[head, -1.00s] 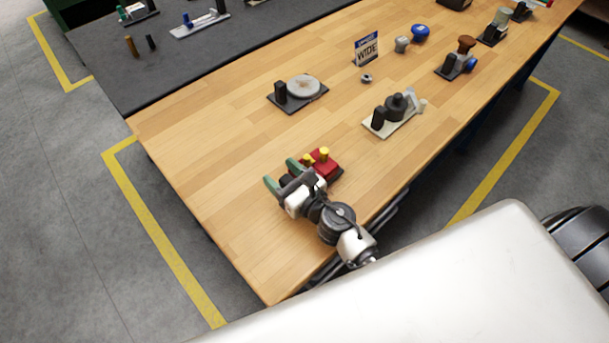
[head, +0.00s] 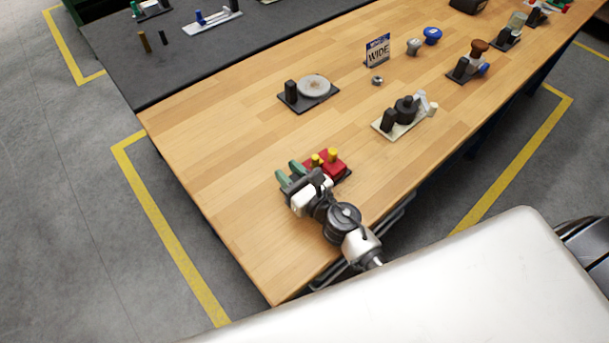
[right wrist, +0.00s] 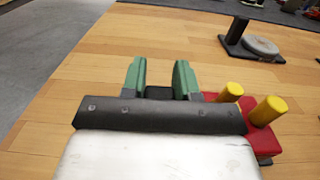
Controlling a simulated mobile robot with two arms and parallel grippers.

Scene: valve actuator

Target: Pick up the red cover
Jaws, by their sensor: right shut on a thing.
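The red cover (head: 338,168) is a red block with two yellow pegs (head: 333,154) on top, near the front end of the wooden table. In the right wrist view the red cover (right wrist: 264,142) is right of the fingers, partly hidden by my gripper body. My right gripper (head: 289,173), with green fingers, is low over the table, just left of the red cover. In the right wrist view its fingers (right wrist: 160,80) are close together with a black block (right wrist: 160,91) between them. The red cover itself is outside the fingers. My left gripper does not show.
A grey disc on a black base (head: 313,87) and a black knob on a pale base (head: 406,107) stand farther back. A sign (head: 378,50), a nut (head: 377,81) and several other fixtures are beyond. The wooden table (head: 215,170) is bare left of my gripper.

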